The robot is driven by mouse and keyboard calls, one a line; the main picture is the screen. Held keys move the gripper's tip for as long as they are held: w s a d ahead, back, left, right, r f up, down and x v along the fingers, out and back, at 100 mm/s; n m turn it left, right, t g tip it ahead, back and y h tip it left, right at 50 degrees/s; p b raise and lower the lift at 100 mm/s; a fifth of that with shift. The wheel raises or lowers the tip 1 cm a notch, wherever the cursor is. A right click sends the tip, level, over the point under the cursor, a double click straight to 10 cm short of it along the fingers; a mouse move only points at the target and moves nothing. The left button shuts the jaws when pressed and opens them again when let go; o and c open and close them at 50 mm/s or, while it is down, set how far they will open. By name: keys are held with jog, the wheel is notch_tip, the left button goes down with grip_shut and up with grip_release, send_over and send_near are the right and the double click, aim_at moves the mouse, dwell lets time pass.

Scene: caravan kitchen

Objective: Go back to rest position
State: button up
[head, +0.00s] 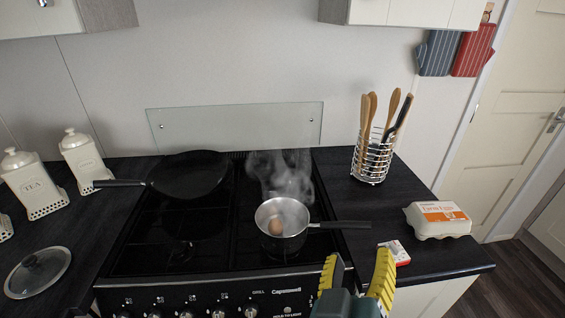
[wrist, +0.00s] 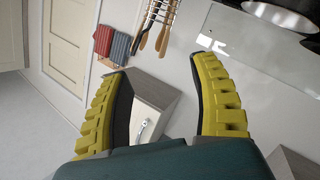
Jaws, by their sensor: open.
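My gripper (head: 356,280) has yellow ridged fingers and shows at the bottom of the head view, in front of the counter edge to the right of the stove. It is open, with nothing between its fingers. A steel saucepan (head: 296,243) stands on the stove to the left of my gripper. A brown egg (head: 275,227) is in it, and steam rises above it.
A black frying pan (head: 190,178) is at the stove's back left. An egg carton (head: 437,220), a small red-and-white box (head: 394,252) and a utensil rack (head: 372,160) stand on the right counter. A glass lid (head: 38,272) and canisters (head: 83,160) are on the left counter.

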jog(key=s+a+r+m+t+y+p, duration=0.1)
jog(key=s+a+r+t+y, duration=0.25)
jog(key=r, duration=0.45)
jog(key=s+a+r+m+t+y, duration=0.2)
jog(key=r+t+y, duration=0.15)
jog(key=r, duration=0.45)
notch_tip(320, 180, up, 17)
jog(key=h+p, duration=0.1)
jog(key=p, duration=1.6)
jog(key=shift+d+f+p, duration=0.15)
jog(key=shift+d+p, duration=0.15)
jog(key=shift+p, duration=0.05)
